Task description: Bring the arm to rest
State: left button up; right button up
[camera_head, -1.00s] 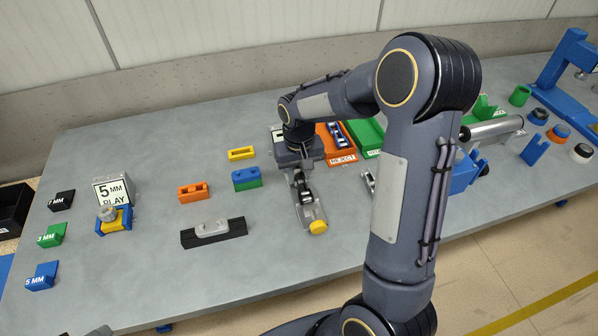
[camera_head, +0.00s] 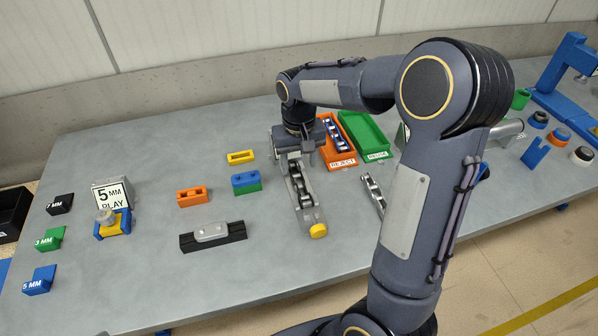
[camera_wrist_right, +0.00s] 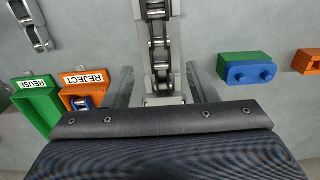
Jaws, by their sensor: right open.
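My right arm comes in from the lower right in the head view. My right gripper (camera_head: 298,147) is over the far end of a grey fixture with a yellow knob (camera_head: 318,231), its fingertips hard to make out there. In the right wrist view the two fingers of my right gripper (camera_wrist_right: 161,88) are open and apart, one on each side of the fixture (camera_wrist_right: 174,72). A chain piece (camera_wrist_right: 159,45) lies in the fixture's channel. Nothing shows between the fingers apart from the fixture and chain beneath. My left gripper is not in view.
An orange REJECT tray (camera_head: 350,163) with a chain piece inside and a green REUSE tray (camera_head: 379,156) stand right of the gripper. A loose chain (camera_head: 373,191) lies nearer. A blue-green block (camera_head: 246,183) and orange block (camera_head: 193,196) stand left.

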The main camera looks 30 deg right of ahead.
jog(key=shift+r, duration=0.85)
jog(key=shift+s+r, duration=0.1)
jog(key=s+a+r+t+y, duration=0.2)
jog(key=s+a+t, duration=0.1)
jog(key=s, duration=0.8)
jog(key=s+a+r+t+y, duration=0.1)
jog(key=s+a, duration=0.3)
jog(key=s, duration=0.7)
jog(key=shift+a+r+n+t+y, duration=0.15)
jog(key=shift+r+n+t+y, duration=0.25)
jog(key=shift+t, duration=0.5)
